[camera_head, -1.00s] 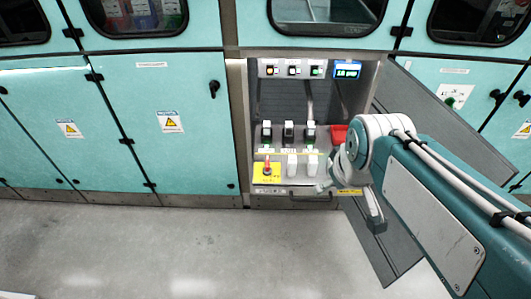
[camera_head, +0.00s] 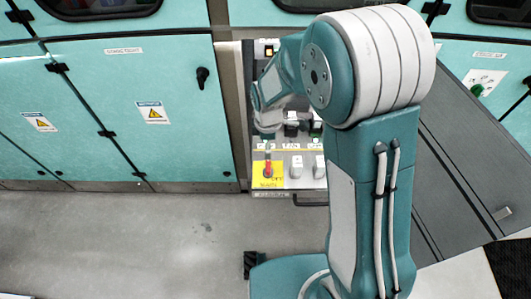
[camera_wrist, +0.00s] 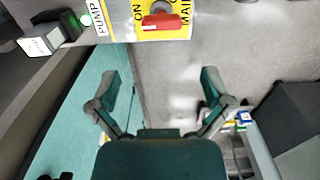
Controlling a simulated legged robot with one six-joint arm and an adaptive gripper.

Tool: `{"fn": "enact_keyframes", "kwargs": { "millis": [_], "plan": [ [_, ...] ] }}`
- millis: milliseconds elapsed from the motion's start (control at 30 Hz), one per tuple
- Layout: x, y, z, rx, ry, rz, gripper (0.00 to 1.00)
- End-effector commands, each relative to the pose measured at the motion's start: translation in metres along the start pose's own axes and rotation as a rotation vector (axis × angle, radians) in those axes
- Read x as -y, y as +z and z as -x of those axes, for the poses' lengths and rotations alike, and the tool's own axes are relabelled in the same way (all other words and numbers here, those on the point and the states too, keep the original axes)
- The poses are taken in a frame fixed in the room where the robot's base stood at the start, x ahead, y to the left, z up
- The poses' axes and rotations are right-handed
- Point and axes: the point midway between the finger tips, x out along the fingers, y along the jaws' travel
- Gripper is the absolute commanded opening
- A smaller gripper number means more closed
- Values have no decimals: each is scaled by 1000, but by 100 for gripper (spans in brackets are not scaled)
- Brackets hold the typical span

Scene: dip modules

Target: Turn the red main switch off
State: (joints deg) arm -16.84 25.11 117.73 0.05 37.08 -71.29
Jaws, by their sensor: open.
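The red main switch (camera_head: 268,165) sits on a yellow plate (camera_head: 258,182) at the lower left of the open panel. In the wrist view the red switch (camera_wrist: 163,20) is at the top edge, its handle lying across the picture, with ON lettering on its left and MAIN on its right. The frame cuts off part of the plate. My gripper (camera_wrist: 160,82) is open and empty, its two fingers spread wide, apart from the switch. In the head view my gripper (camera_head: 268,126) is just above the switch, in front of the panel; its fingers are hard to make out.
A white rocker (camera_head: 296,166) stands right of the yellow plate, with another beside it. Black-and-white switches (camera_head: 291,128) are above. My arm hides the panel's right part. A grey open door (camera_head: 465,160) leans at the right. The floor (camera_head: 130,240) at the left is clear.

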Motion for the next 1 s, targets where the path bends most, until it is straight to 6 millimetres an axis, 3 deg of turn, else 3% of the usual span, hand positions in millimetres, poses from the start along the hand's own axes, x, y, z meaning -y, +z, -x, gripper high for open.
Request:
{"fn": "enact_keyframes", "kwargs": {
  "millis": [167, 600, 800, 1000],
  "plan": [
    [0, 1, -18, 1, -5, 2, 100],
    [0, 0, -94, 2, -3, 0, 100],
    [0, 0, -107, 0, -1, -1, 100],
    [0, 0, -108, 0, 0, -1, 100]
  ]
}}
